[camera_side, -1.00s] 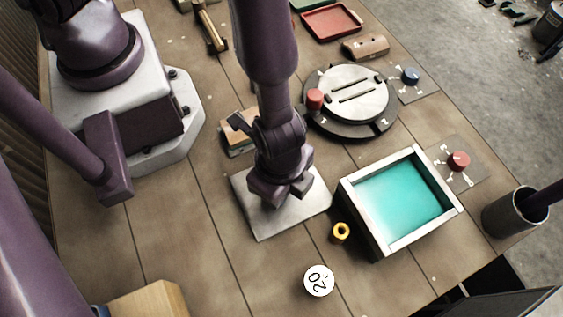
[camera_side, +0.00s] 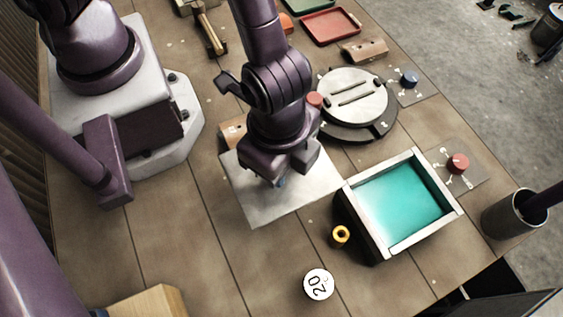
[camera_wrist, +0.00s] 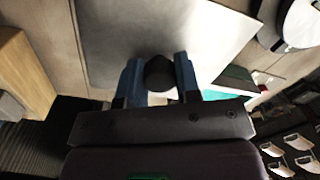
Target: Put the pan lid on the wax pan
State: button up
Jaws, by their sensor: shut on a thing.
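The pan lid (camera_side: 250,207) is a flat, light grey square plate. It appears raised above the table in the side view, just left of the wax pan, and fills much of the wrist view (camera_wrist: 115,40). My gripper (camera_side: 278,180) is over its middle, shut on its dark round knob (camera_wrist: 160,73) between two blue fingers. In the side view my wrist hides the knob and the lid's far part. The wax pan (camera_side: 430,233) is an open square box with pale rims and turquoise wax (camera_side: 400,203). Its top is uncovered.
A white disc marked 20 (camera_side: 318,284) lies nearer. A round slotted plate (camera_side: 352,97), a red knob (camera_side: 458,163) and a dark cup (camera_side: 514,213) stand around the pan.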

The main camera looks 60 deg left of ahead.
jog(key=shift+n, duration=0.3)
jog(key=w+d, duration=0.2)
jog(key=w, duration=0.1)
jog(key=w+d, duration=0.3)
jog(key=w+d+r, duration=0.1)
jog(key=w+d, duration=0.2)
jog(key=w+d+r, duration=0.3)
jog(key=w+r, duration=0.1)
jog(key=w, duration=0.2)
jog(key=shift+m, duration=0.4)
jog(key=shift+d+f, duration=0.1)
jog(key=shift+f, duration=2.65)
jog(key=shift+f, duration=0.8)
jog(key=o, duration=0.6)
jog(key=shift+o, duration=0.2)
jog(key=o, duration=0.6)
jog(key=shift+c, duration=0.2)
